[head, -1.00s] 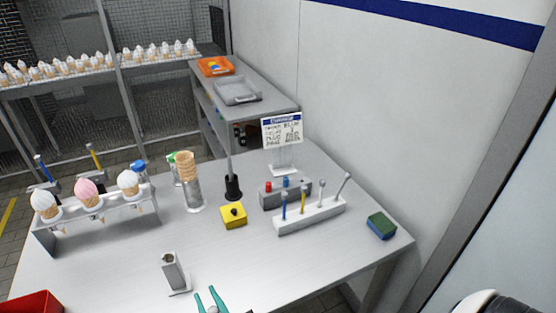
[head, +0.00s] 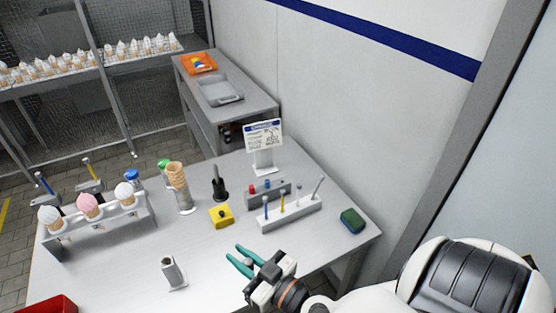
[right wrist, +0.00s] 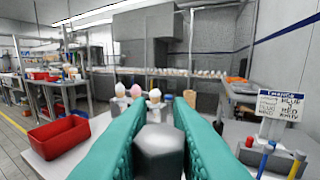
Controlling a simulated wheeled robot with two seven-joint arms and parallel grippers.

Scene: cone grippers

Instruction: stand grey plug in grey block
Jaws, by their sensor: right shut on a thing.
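My right gripper (head: 234,252) has teal fingers and is above the front part of the steel table. It is shut on the grey plug (head: 247,262), which sits between the fingers. In the right wrist view the plug (right wrist: 160,148) fills the gap between the two fingers, its lower part out of sight. The grey block (head: 277,191) stands farther back on the table, with a red and a blue plug in it. The gripper and its plug are apart from the block, in front of it and to its left. My left gripper is not in view.
A white rack (head: 291,212) with several upright tools stands directly before the grey block. A sign (head: 264,136) stands behind it. A yellow box (head: 221,216) with a black knob is left, a sponge (head: 352,220) right. A metal holder (head: 173,273) stands at the front left.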

